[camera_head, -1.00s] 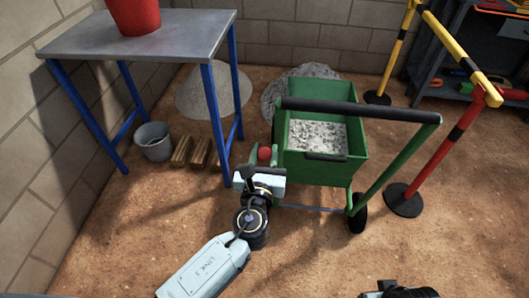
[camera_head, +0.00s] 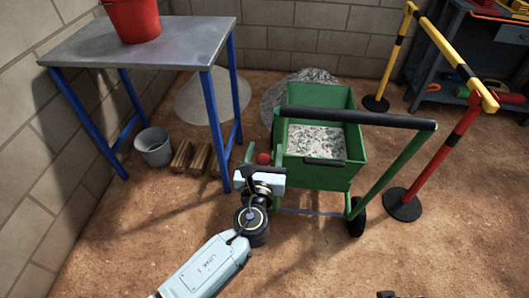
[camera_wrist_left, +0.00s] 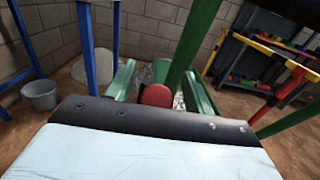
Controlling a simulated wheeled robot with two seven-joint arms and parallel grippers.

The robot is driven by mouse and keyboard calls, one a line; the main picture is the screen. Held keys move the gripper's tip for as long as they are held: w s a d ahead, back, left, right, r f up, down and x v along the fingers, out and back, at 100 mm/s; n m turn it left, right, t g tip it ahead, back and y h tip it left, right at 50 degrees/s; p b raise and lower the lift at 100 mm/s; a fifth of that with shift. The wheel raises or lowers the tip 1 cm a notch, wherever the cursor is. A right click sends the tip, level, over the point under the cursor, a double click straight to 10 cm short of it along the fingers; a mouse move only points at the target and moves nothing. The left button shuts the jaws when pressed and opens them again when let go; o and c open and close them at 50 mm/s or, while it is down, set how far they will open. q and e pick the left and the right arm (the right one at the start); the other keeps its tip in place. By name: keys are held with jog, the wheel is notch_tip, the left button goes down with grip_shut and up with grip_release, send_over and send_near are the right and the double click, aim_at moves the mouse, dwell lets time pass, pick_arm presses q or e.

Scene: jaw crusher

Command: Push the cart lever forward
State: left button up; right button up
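The green cart (camera_head: 355,172) stands right of the table and holds grey gravel (camera_head: 318,140). Its black push bar (camera_head: 357,117) crosses above it. The red lever knob (camera_head: 263,158) is at the cart's left side and also shows in the left wrist view (camera_wrist_left: 155,96). My left gripper (camera_head: 262,163) is at the knob, with green fingers apart on both sides of it in the wrist view. I cannot tell whether they touch it. The lever's shaft is hidden by my gripper. Only a dark sliver of my right gripper (camera_head: 388,295) shows at the bottom edge.
A grey table (camera_head: 150,45) with blue legs and a red bucket (camera_head: 135,18) stands at left. A metal bucket (camera_head: 153,147) and wooden blocks (camera_head: 195,157) lie below. A red and yellow barrier (camera_head: 450,145) stands right of the cart. The front floor is clear.

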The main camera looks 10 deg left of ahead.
pick_arm(q)
jog(key=shift+s+f, duration=0.1)
jog(key=shift+s, duration=0.25)
jog(key=s+p, duration=0.2)
jog(key=s, duration=1)
jog(key=shift+s, duration=0.4)
pick_arm(e)
jog(key=d+f, duration=0.1)
jog(key=s+f, duration=0.1)
jog(key=d+f, duration=0.1)
jog(key=f, duration=0.1)
jog(key=shift+s+d+f, duration=0.1)
jog(key=shift+s+d, duration=0.25)
jog(key=shift+s, duration=0.05)
jog(key=shift+s, duration=0.1)
